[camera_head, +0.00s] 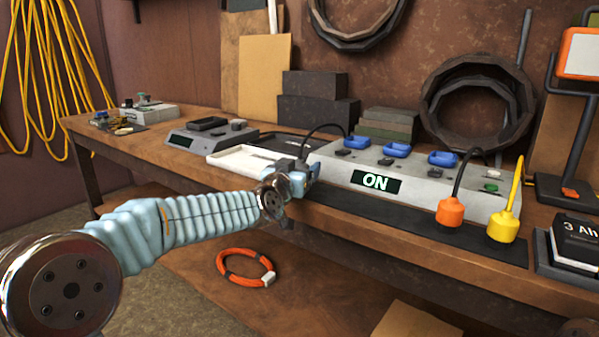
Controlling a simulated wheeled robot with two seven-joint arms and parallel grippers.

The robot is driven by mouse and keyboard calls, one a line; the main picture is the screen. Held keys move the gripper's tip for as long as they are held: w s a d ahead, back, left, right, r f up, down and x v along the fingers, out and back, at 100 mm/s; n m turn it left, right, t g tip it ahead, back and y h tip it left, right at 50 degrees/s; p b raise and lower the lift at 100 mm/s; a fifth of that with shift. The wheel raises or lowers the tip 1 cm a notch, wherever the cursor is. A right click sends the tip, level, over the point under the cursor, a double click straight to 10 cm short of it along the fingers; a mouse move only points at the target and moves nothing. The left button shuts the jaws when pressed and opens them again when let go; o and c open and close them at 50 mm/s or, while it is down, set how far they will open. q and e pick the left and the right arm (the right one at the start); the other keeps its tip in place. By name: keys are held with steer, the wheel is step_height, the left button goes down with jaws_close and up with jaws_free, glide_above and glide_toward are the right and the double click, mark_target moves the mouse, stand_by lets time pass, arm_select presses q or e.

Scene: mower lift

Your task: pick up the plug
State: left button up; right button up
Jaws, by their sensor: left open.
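An orange plug (450,213) with a black cord and a yellow plug (503,227) with a yellow cord sit at the front right of a grey power box (405,184), whose display reads ON. Another black cord (313,130) arches down behind my left gripper (305,175); what is at its end is mostly hidden by the gripper. My left gripper is open at the left end of the box, near the bench's front edge. Its fingers are small and partly hidden by the wrist, so I cannot tell whether anything is between them. My right gripper is out of view.
The wooden bench (225,133) also bears a white tray (240,158), a grey device (208,140) and a battery marked 3 Ah (577,238). An orange cable loop (245,266) lies below the bench top. A lamp (580,52) stands at the right.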

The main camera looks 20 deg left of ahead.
arm_select(q)
steer(key=shift+w, duration=0.35)
steer(key=c, duration=1.1)
